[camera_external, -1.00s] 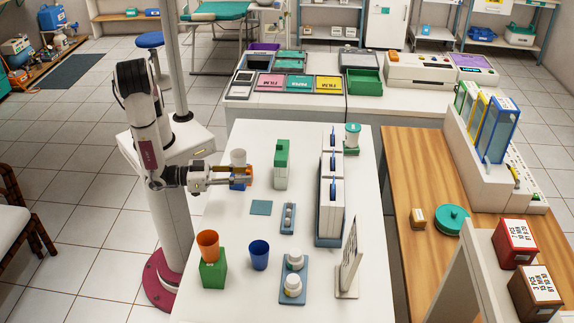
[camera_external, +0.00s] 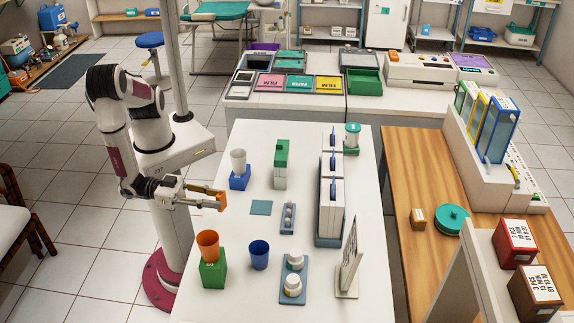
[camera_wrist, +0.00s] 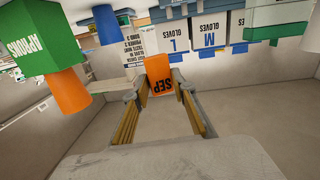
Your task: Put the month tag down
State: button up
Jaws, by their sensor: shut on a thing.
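The orange month tag (camera_external: 221,201) is held at the tips of my gripper (camera_external: 214,200), near the left edge of the white table. A flat blue-teal square (camera_external: 261,207) lies bare on the table to the right of the tag. A blue block (camera_external: 239,183) with a white cup (camera_external: 238,161) stands behind the tag.
An orange cup (camera_external: 208,245) on a green block (camera_external: 213,272) and a blue cup (camera_external: 259,254) stand in front of the gripper. A tray of white bottles (camera_external: 293,297), an upright sign (camera_external: 349,258) and glove boxes (camera_external: 331,205) stand further right. The wrist view shows the glove boxes (camera_wrist: 207,28).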

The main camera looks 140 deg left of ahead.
jog(key=d, duration=0.1)
jog(key=w+d+m+h, duration=0.1)
jog(key=d, duration=0.1)
jog(key=shift+w+d+t, duration=0.2)
jog(key=shift+d+t, duration=0.1)
jog(key=shift+f, duration=0.1)
jog(key=shift+f, duration=2.8)
jog(key=shift+f, duration=2.1)
jog(key=shift+f, duration=0.15)
